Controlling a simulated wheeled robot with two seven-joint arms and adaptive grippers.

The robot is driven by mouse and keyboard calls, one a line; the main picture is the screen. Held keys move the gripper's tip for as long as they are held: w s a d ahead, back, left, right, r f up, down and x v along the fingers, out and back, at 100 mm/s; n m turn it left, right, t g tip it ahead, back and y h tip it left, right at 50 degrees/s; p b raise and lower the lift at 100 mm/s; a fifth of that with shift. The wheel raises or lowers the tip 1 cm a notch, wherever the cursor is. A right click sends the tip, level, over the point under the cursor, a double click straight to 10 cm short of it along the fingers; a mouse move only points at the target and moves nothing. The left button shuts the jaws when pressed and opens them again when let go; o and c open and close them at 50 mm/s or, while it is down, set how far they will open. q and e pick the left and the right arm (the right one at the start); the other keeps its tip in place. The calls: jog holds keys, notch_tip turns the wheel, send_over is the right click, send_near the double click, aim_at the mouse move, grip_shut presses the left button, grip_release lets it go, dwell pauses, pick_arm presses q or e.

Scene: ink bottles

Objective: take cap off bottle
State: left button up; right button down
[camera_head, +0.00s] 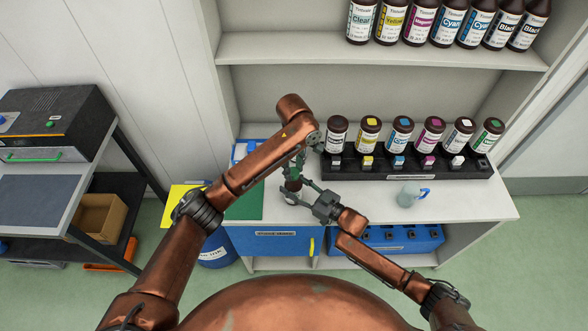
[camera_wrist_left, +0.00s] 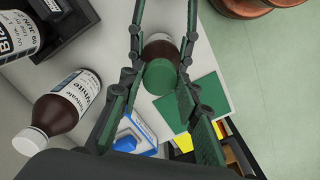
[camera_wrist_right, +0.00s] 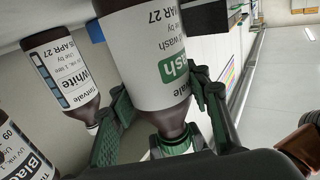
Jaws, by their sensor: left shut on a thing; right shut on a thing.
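A brown bottle with a white label and green cap is held at the left end of the counter, mostly hidden by my grippers in the head view (camera_head: 291,187). In the left wrist view its green cap (camera_wrist_left: 159,77) lies between my left gripper's (camera_wrist_left: 158,85) fingers. In the right wrist view the bottle (camera_wrist_right: 142,50) has a label ending in "wash" and appears neck-down, and my right gripper (camera_wrist_right: 165,95) is shut around it. In the head view my left gripper (camera_head: 297,168) is above and my right gripper (camera_head: 306,190) comes from the right. Whether the cap is seated on the neck is unclear.
A black rack (camera_head: 400,172) with several bottles stands behind, to the right. A blue-handled mug (camera_head: 408,196) stands on the counter (camera_head: 470,207). A green mat (camera_head: 245,203) lies left of the grippers. A shelf (camera_head: 390,52) holds more bottles above.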

aim_at(293, 171)
pick_arm(q)
jog(key=shift+a+r, duration=0.1)
jog(key=shift+r, duration=0.1)
dwell(0.5)
jog(key=shift+w+r, duration=0.1)
jog(key=shift+r, duration=0.8)
jog(key=shift+r, duration=2.05)
pick_arm(e)
jog(key=c, duration=1)
grip_release()
jog(key=shift+d, duration=0.1)
